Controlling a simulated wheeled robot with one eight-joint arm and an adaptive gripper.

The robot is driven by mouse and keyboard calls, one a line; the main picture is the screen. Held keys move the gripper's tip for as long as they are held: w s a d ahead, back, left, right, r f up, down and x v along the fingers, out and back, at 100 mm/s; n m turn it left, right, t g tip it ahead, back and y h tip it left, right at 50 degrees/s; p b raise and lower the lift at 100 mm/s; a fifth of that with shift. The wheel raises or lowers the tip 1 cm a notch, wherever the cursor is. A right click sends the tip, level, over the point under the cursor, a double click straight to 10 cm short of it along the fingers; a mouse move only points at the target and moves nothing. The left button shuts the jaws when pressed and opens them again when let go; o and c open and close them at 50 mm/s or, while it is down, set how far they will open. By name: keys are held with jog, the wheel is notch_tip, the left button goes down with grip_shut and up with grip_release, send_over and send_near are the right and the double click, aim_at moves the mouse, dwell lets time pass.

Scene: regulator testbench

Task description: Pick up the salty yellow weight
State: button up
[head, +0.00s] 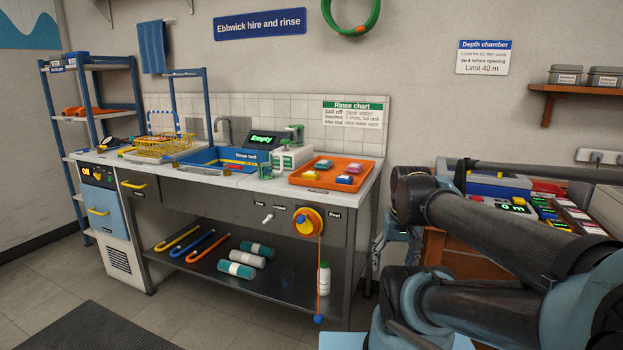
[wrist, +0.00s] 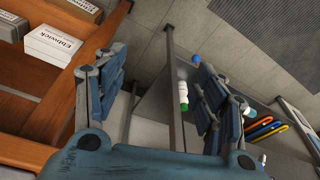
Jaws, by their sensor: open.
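A small yellow block (head: 310,175), which looks like a weight, lies at the front left of the orange tray (head: 334,187) on the sink bench. Whether it carries salt is too small to tell. Several other small coloured blocks (head: 345,179) lie beside it in the tray. My gripper (wrist: 155,88) is open and empty in the wrist view, with its two blue fingers wide apart. It is off to the right of the bench, away from the tray. The yellow block does not show in the wrist view.
A rinse tank (head: 222,160), a yellow basket (head: 165,146) and a green-and-white device (head: 292,157) stand left of the tray. A wooden desk (head: 447,262) with the depth chamber is at right. The lower shelf (head: 205,280) holds hooks, rolls and a white bottle (head: 324,278).

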jog(key=w+a+r+m+y, duration=0.1)
jog(key=w+a+r+m, duration=0.2)
jog(key=w+r+m, duration=0.35)
jog(key=w+a+r+m+y, duration=0.2)
jog(key=w+a+r+m, duration=0.2)
jog(key=w+r, duration=0.6)
jog(key=m+y, duration=0.2)
jog(key=m, duration=0.9)
send_near(311, 172)
jog(key=x, duration=0.2)
jog(key=shift+a+f, duration=0.25)
jog(key=shift+f, duration=0.05)
jog(key=shift+x, duration=2.95)
jog(key=shift+s+d, duration=0.15)
jog(key=shift+s, duration=0.05)
grip_shut()
